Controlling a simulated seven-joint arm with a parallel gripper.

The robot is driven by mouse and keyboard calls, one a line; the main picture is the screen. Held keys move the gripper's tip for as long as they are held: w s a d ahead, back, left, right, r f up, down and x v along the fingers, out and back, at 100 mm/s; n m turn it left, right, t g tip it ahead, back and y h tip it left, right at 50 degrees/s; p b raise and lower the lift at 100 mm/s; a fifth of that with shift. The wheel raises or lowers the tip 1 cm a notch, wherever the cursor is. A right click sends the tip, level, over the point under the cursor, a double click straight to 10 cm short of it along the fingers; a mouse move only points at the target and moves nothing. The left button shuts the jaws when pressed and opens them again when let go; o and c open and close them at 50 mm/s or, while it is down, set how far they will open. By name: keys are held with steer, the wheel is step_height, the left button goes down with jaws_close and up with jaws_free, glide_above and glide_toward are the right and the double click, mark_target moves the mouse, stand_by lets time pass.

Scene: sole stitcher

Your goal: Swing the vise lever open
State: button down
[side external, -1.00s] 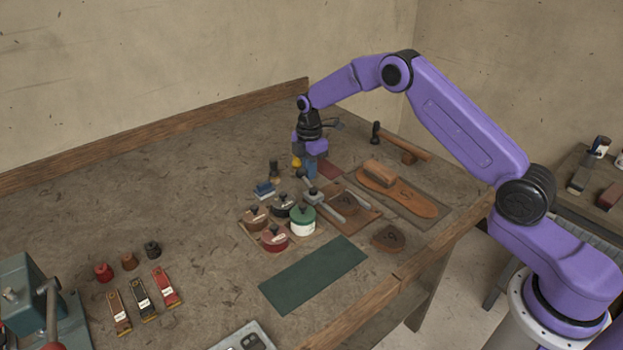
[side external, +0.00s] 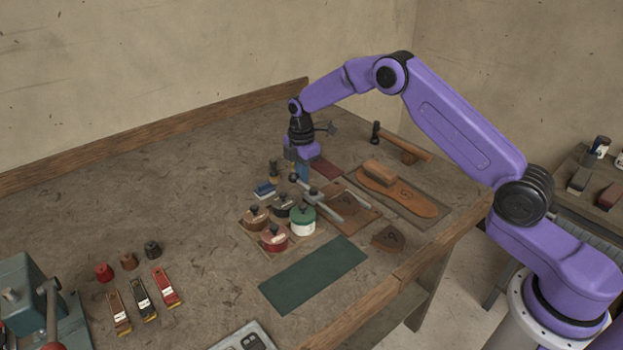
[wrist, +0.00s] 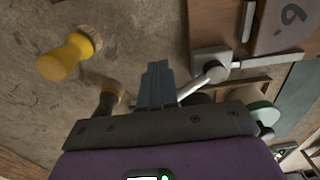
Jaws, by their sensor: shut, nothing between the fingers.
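The small grey metal vise (side external: 325,196) sits on a wooden board near the middle of the bench. It also shows in the wrist view (wrist: 212,60). Its pale lever (wrist: 192,88) runs from a round pivot toward my fingers, and its far end is hidden by the gripper body. My gripper (side external: 302,175) points down just behind and left of the vise. In the wrist view its blue-grey fingers (wrist: 155,72) are shut together and empty, just left of the lever. I cannot tell whether they touch it.
A yellow-handled tool (wrist: 68,58) and a dark-handled tool (wrist: 110,97) stand close left of my fingers. Lidded pots (side external: 302,219) crowd the front side. A leather sole (side external: 405,195) and a hammer (side external: 402,146) lie to the right.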

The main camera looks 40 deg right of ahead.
steer(key=shift+a, duration=0.15)
steer(key=shift+s+a, duration=0.5)
steer(key=shift+a, duration=0.5)
steer(key=shift+d, duration=0.75)
step_height(320, 180, up, 6)
stand_by(0.6)
